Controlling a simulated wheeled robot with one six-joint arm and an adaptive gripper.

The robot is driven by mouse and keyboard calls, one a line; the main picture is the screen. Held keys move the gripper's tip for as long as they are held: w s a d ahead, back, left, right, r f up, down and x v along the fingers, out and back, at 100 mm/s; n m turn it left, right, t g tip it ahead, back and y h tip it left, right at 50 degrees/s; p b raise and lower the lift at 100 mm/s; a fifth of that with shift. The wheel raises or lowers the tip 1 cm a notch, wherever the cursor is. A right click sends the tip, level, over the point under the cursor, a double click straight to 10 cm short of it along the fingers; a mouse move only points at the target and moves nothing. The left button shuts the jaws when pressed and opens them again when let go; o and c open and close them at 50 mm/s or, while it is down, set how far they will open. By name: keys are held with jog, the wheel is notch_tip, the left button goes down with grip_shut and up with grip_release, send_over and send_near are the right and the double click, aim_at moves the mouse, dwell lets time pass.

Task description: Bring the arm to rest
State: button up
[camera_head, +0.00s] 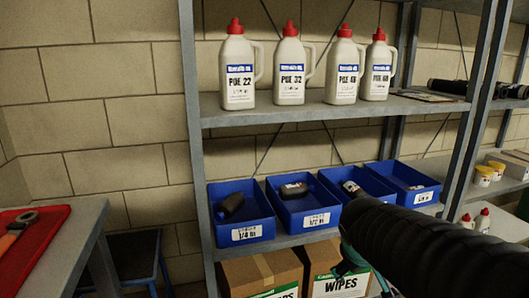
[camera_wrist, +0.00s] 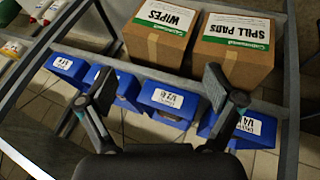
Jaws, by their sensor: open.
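My gripper (camera_wrist: 159,80) shows in the wrist view with its two dark fingers spread wide apart. Nothing is between the fingers. Beyond them are the blue bins (camera_wrist: 170,98) and two cardboard boxes. In the head view my black arm comes in from the lower right, in front of the rack. A teal part at its end shows near the right-hand blue bins, and the fingers there are mostly hidden. I cannot tell the exact gap between the gripper and the bins.
A grey rack (camera_head: 273,113) holds several white oil bottles (camera_head: 291,72) above and several labelled blue bins (camera_head: 242,233) below, with dark parts inside. Cardboard boxes (camera_wrist: 233,50) stand lower. A table (camera_head: 80,232) with a red tray (camera_head: 45,228) is at left. Small tubs (camera_head: 484,176) are at right.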

jog(key=s+a+m+y+p, duration=0.1)
jog(key=s+a, duration=0.1)
jog(key=s, duration=0.5)
jog(key=s+a+r+m+y+p, duration=0.1)
jog(key=s+a+m+y, duration=0.1)
jog(key=s, duration=0.6)
jog(key=shift+a+r, duration=0.3)
jog(key=shift+s, duration=0.1)
